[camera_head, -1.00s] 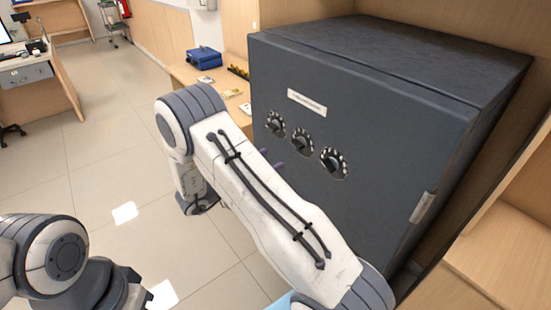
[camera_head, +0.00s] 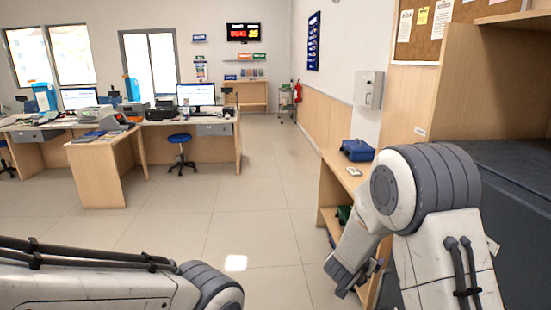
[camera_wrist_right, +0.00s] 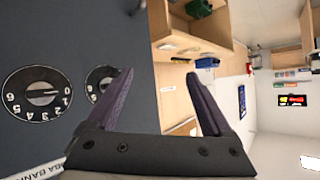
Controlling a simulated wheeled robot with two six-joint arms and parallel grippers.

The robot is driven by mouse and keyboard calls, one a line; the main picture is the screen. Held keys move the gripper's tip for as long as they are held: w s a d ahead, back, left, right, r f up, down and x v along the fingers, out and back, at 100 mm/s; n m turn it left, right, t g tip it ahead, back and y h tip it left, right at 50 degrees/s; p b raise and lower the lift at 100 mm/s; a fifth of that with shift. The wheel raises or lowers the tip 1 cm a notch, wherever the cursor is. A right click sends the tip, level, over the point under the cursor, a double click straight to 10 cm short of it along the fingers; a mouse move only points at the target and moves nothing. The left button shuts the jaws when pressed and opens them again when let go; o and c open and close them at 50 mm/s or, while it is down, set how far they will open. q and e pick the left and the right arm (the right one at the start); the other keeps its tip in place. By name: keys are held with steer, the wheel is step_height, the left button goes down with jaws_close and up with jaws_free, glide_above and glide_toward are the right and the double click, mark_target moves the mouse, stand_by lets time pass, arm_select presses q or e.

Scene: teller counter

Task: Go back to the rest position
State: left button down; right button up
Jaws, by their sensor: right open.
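My right gripper (camera_wrist_right: 159,76) is open and empty in the right wrist view, its two dark fingers spread apart. In the head view my right arm is bent on the right side with its wrist hanging down beside the wooden shelf unit. The dark safe (camera_head: 520,185) stands at the right edge of the head view, partly behind my right arm. Its door (camera_wrist_right: 95,30) with numbered dials (camera_wrist_right: 37,93) fills the left of the right wrist view, beside the gripper's fingers. My left arm crosses the bottom left of the head view; its gripper is not visible.
A blue case (camera_head: 357,150) sits on the wooden shelf unit (camera_head: 335,175) near my right arm. Desks with monitors (camera_head: 196,94) and a blue stool (camera_head: 180,140) stand farther left. The tiled floor (camera_head: 265,200) in the middle is clear.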

steer(key=s+a+n+g+y, duration=0.2)
steer(key=s+a+n+y, duration=0.4)
steer(key=s+a+y, duration=0.15)
steer(key=s+n+g, duration=0.4)
steer(key=s+g, duration=0.1)
steer(key=s, duration=1.1)
steer(key=s+a+r+n+g, duration=0.1)
steer(key=s+a+r+n, duration=0.1)
steer(key=s+a, duration=0.4)
steer(key=s+a+r+n+g, duration=0.1)
steer(key=s+a+r+n, duration=0.2)
steer(key=s+a+n, duration=0.2)
steer(key=s+a+y, duration=0.1)
steer(key=s+a, duration=0.1)
steer(key=shift+a+g, duration=0.35)
steer(key=shift+g, duration=0.05)
steer(key=shift+r, duration=0.1)
